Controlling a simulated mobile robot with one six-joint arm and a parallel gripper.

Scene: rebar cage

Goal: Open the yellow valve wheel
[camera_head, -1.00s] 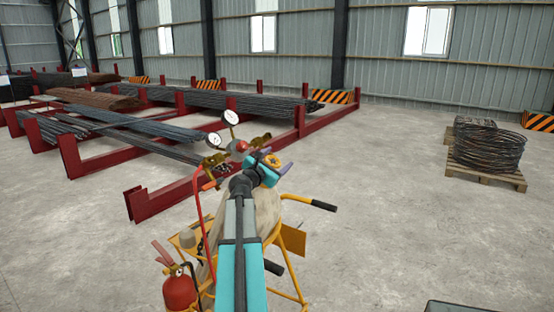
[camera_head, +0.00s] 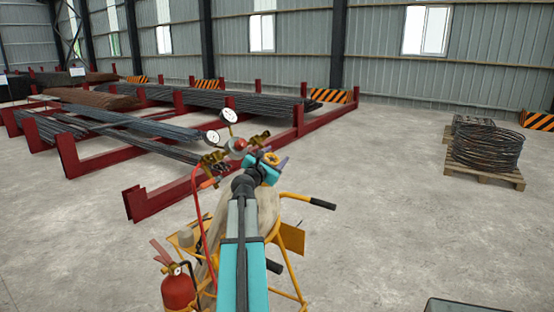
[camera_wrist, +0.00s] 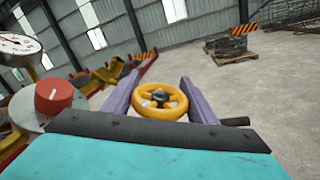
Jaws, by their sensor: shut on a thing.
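The yellow valve wheel (camera_wrist: 160,99) has a dark hub and sits between the two purple fingers of my gripper (camera_wrist: 157,96) in the wrist view. The fingers are shut on its rim from left and right. In the head view the wheel (camera_head: 270,159) shows as a small yellow ring at the end of my arm, on top of the gas cylinder (camera_head: 268,211) in the cart. My gripper (camera_head: 275,162) partly hides the valve there.
Left of the wheel are pressure gauges (camera_head: 229,115), a red regulator knob (camera_wrist: 53,96) and a red hose (camera_head: 196,210). The yellow cart (camera_head: 293,238) has black handles. A fire extinguisher (camera_head: 179,287) stands at its left.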

